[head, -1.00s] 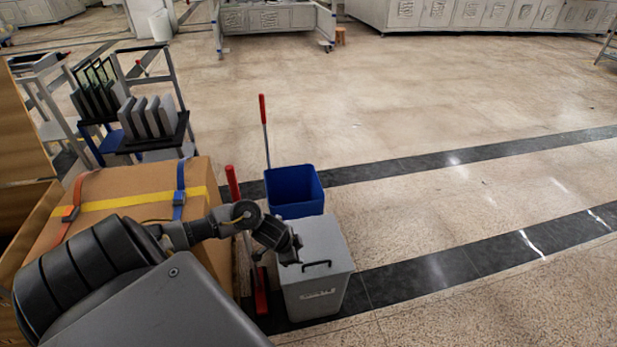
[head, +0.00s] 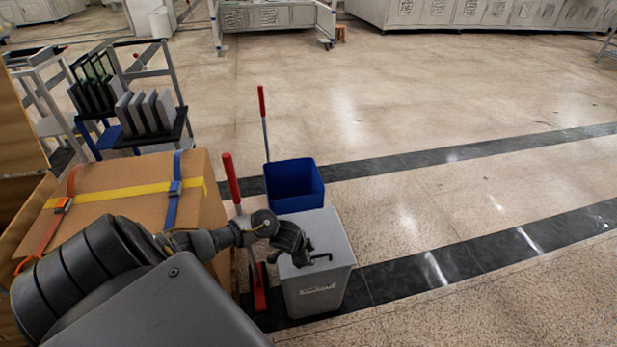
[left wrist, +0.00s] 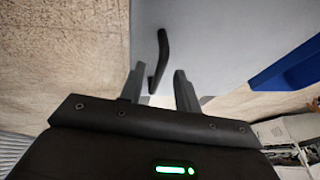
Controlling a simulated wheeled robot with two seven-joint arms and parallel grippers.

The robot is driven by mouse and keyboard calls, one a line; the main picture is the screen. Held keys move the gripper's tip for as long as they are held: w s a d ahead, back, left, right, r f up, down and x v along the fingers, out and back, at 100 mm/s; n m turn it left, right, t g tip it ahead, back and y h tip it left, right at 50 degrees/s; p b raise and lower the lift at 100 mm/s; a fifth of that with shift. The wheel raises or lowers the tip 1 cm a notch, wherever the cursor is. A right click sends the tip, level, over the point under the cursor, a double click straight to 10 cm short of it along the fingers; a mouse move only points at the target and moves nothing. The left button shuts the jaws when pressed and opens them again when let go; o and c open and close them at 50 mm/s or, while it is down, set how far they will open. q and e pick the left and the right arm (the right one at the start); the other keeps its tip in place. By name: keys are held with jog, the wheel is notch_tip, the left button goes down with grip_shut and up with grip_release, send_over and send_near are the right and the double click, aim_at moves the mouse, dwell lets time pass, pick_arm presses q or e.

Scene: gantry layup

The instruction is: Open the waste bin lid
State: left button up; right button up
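The waste bin (head: 317,292) is a grey box with a closed flat grey lid (head: 325,228) and a dark handle (head: 322,256) on top near its front edge. My left gripper (head: 303,262) is low over the lid, at the left end of the handle. In the left wrist view the two fingers of my left gripper (left wrist: 160,88) stand apart, with the near end of the dark handle (left wrist: 161,55) showing between their tips. Whether a finger touches the handle cannot be told. My right gripper is not in view.
A blue bucket (head: 293,186) stands right behind the bin. A red-handled tool (head: 232,180) stands left of it. A strapped cardboard box (head: 120,205) is beside my left arm. The floor right of the bin is clear.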

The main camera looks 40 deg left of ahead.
pick_arm(q)
jog(key=shift+c, duration=0.4)
grip_shut()
jog(key=shift+r, duration=0.1)
